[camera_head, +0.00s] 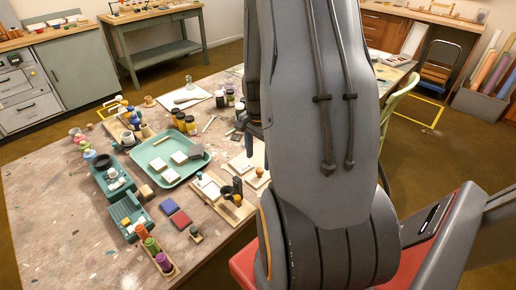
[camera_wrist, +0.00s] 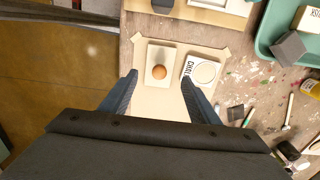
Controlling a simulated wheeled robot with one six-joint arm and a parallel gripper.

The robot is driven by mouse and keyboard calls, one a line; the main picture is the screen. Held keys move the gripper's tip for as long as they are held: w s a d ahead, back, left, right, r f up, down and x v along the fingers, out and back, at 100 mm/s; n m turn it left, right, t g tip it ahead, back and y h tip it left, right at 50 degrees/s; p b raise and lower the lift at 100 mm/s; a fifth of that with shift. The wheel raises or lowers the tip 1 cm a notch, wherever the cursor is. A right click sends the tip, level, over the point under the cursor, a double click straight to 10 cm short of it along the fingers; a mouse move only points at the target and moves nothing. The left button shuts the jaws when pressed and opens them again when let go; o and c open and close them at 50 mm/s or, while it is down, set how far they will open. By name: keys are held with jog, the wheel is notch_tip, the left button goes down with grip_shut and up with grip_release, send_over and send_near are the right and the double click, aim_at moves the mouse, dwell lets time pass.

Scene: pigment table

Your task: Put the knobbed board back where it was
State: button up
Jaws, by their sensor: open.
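The knobbed board is a small pale board (camera_wrist: 167,53) with a round orange-brown knob (camera_wrist: 158,72), lying flat in the wrist view. It lies on a cream sheet (camera_wrist: 165,103) with taped corners. Beside it on the right, apart from it, is a pale piece with dark lettering and a round disc (camera_wrist: 205,73). The knob also shows in the head view (camera_head: 259,172), just left of my arm. My gripper (camera_wrist: 158,81) is open and empty, its fingertips on either side of the knob's near side in the picture. My gripper is mostly hidden behind my arm in the head view.
A teal tray (camera_head: 147,174) with pale blocks and a dark grey block (camera_wrist: 289,46) stands near the sheet. A wooden board (camera_head: 237,213) with dark items is close by. Several jars (camera_head: 190,125) stand behind. The table's edge (camera_wrist: 123,45) is just left of the sheet.

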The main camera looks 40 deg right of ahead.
aim_at(258, 170)
jog(key=s+a+r+n, duration=0.1)
jog(key=a+r+n, duration=0.5)
jog(key=a, duration=0.6)
jog(key=s+a+r+n+t, duration=0.1)
jog(key=a+r+n, duration=0.5)
jog(key=a+n, duration=0.5)
jog(key=shift+s+a+r+t+b, duration=0.2)
jog(key=shift+s+a+t+b, duration=0.1)
jog(key=shift+a+b, duration=0.1)
jog(key=shift+f, duration=0.1)
jog(key=shift+f, duration=0.2)
